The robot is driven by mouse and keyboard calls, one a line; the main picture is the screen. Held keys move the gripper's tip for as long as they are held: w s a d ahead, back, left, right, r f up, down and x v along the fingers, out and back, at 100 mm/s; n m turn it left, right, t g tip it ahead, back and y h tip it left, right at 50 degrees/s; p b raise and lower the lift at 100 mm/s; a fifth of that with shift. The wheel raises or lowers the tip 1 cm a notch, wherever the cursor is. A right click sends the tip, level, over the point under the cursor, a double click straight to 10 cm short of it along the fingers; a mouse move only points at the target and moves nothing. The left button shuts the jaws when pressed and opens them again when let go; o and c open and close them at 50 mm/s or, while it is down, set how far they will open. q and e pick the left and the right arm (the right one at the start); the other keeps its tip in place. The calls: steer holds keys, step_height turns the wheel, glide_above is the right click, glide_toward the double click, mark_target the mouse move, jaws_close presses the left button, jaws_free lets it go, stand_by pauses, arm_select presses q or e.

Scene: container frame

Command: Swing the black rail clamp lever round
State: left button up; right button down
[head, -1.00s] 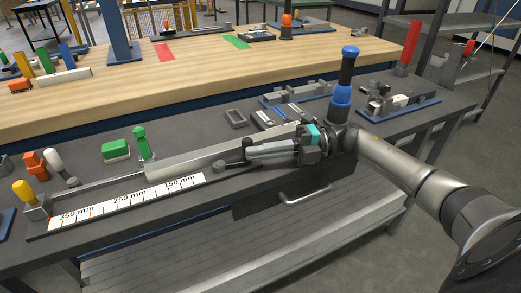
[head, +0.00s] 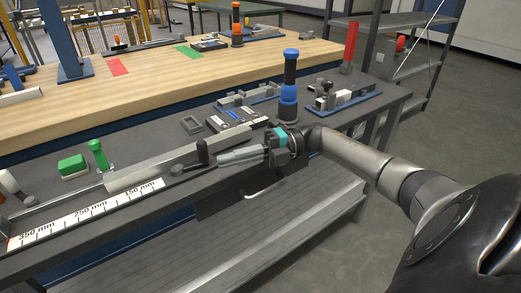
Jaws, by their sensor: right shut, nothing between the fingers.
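A black upright lever (head: 203,152) stands at the right end of the long grey rail (head: 150,170) on the dark bench. A round dark knob (head: 177,170) sits low in front of the rail, left of the lever. My right gripper (head: 219,158) is shut and empty, with its long grey fingers pointing left. The fingertips are just right of the lever; I cannot tell whether they touch it. My left gripper is not in view.
A white millimetre scale (head: 88,212) runs along the bench's front. Behind the gripper are a blue-black post (head: 289,85), a dark tray of small parts (head: 238,119) and a clamp on a blue plate (head: 340,98). A green-handled piece (head: 98,155) stands left.

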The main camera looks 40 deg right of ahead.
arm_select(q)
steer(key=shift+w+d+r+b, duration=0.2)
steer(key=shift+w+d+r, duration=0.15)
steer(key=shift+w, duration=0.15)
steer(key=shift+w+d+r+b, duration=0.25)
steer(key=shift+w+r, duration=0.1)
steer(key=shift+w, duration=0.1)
arm_select(e)
steer(key=d, duration=0.7)
steer(key=shift+f, duration=0.15)
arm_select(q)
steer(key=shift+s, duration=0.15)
